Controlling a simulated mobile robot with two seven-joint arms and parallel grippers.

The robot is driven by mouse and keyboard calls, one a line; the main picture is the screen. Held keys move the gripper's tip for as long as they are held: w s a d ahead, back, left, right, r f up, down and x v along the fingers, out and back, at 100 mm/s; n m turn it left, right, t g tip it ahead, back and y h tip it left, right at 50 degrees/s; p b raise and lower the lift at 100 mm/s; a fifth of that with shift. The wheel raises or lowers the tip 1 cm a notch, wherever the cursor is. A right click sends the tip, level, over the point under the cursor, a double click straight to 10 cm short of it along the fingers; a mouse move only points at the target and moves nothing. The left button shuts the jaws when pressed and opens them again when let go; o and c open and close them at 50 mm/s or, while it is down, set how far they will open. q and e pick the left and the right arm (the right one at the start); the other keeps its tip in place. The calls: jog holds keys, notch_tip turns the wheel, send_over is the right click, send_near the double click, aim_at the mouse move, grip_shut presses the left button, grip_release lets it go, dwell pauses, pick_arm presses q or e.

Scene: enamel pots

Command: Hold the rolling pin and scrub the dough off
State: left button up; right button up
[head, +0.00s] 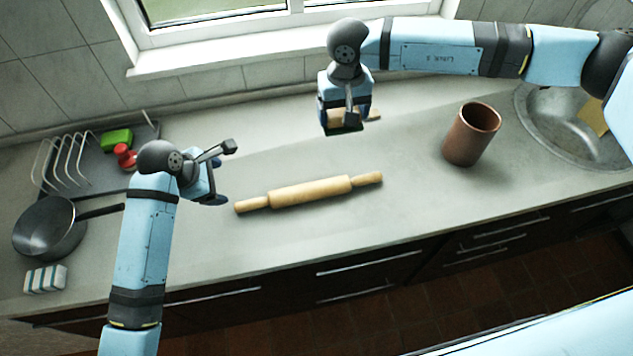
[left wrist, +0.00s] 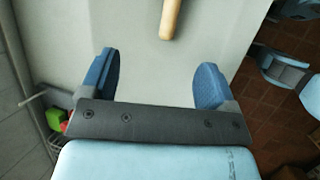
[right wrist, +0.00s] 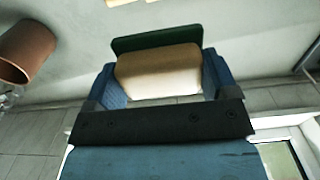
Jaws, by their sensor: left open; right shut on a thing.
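The wooden rolling pin (head: 310,190) lies on the grey worktop, slightly slanted; dough on it cannot be made out clearly. My left gripper (head: 221,174) is open and empty, just left of the pin's left handle. The pin's handle end (left wrist: 171,18) shows in the left wrist view ahead of the open fingers (left wrist: 156,76), apart from them. My right gripper (head: 346,112) is shut on a tan scrubbing block with a dark green face, above the worktop behind the pin. The block (right wrist: 158,72) sits between both fingers in the right wrist view.
A brown pot (head: 472,134) stands at the right, before a metal sink (head: 545,122). At the left are a dish rack (head: 62,165), a green block (head: 116,139), a red object (head: 125,157), a dark pan (head: 48,229) and a striped block (head: 46,279). The worktop around the pin is clear.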

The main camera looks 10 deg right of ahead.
pick_arm(q)
notch_tip(320, 180, up, 8)
jog(key=shift+s+a, duration=0.2)
jog(key=shift+a, duration=0.15)
jog(key=shift+f, duration=0.1)
dwell(0.3)
